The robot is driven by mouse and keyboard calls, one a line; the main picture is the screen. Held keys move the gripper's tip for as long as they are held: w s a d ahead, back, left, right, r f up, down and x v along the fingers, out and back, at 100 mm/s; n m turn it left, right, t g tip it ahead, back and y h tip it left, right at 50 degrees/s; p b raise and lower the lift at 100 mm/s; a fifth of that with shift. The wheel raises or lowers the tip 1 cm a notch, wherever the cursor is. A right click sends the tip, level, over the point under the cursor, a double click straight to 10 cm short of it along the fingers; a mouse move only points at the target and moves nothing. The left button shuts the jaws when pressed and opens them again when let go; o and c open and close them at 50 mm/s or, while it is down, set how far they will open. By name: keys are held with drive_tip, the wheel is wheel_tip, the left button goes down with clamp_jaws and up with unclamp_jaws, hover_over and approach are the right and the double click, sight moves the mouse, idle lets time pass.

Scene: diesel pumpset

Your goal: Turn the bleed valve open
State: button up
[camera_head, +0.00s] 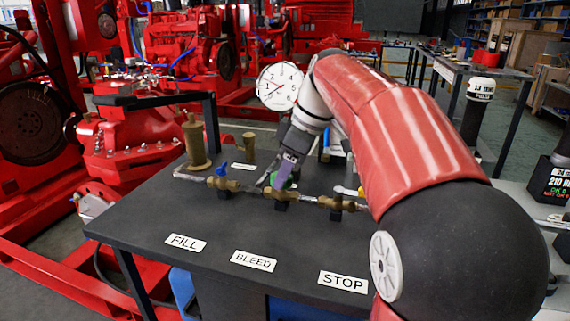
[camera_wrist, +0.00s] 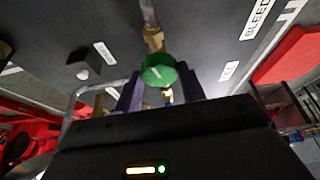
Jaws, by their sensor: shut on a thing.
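The bleed valve is the middle of three brass valves on a pipe along the dark table. Its green knob (camera_wrist: 158,70) sits between the two purple fingers of my gripper (camera_wrist: 158,92) in the wrist view. My gripper (camera_head: 283,180) reaches down onto this valve in the head view and is shut on the knob, which is mostly hidden there. The "BLEED" label (camera_head: 253,261) lies on the table in front of it. How far the knob is turned cannot be told.
A valve with a blue handle (camera_head: 221,172) stands to the left, behind the "FILL" label (camera_head: 186,243). Another brass valve (camera_head: 337,204) stands to the right, near the "STOP" label (camera_head: 343,282). A brass cylinder (camera_head: 195,142) and a round gauge (camera_head: 280,86) stand behind.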

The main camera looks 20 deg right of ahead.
drive_tip(key=shift+w+n+g, duration=0.1)
drive_tip(key=shift+n+g, duration=0.4)
drive_tip(key=shift+n, duration=0.8)
drive_tip(key=o, duration=1)
drive_tip(key=v, duration=0.7)
drive_tip(key=shift+d+r, duration=0.3)
drive_tip(key=shift+r, duration=0.05)
